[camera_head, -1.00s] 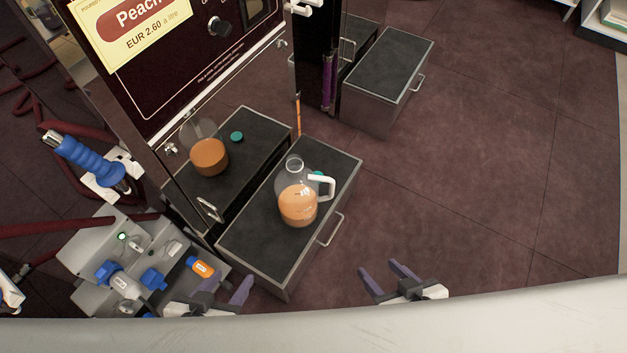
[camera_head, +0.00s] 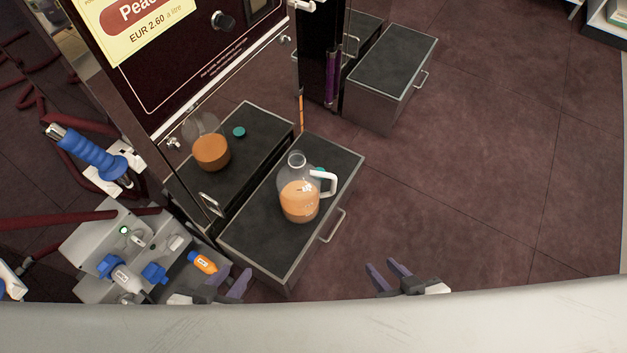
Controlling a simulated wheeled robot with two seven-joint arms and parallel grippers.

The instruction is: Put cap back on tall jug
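The tall jug (camera_head: 299,200) is clear with a white handle and holds orange liquid. It stands upright and open-topped on the dark drawer-like platform (camera_head: 262,236) in front of the machine. A teal cap (camera_head: 320,170) lies on the platform just behind the jug, mostly hidden by its handle. My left gripper (camera_head: 232,283) is open and empty at the platform's near left corner, short of the jug. My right gripper (camera_head: 388,270) is open and empty over the floor, right of and nearer than the platform.
The machine's shiny front (camera_head: 215,120) mirrors the jug and cap. A grey stand (camera_head: 105,245) with blue-capped and orange-labelled items is at left, beside my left gripper. A second platform (camera_head: 392,72) stands farther back. The floor at right is clear. A pale edge crosses the bottom.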

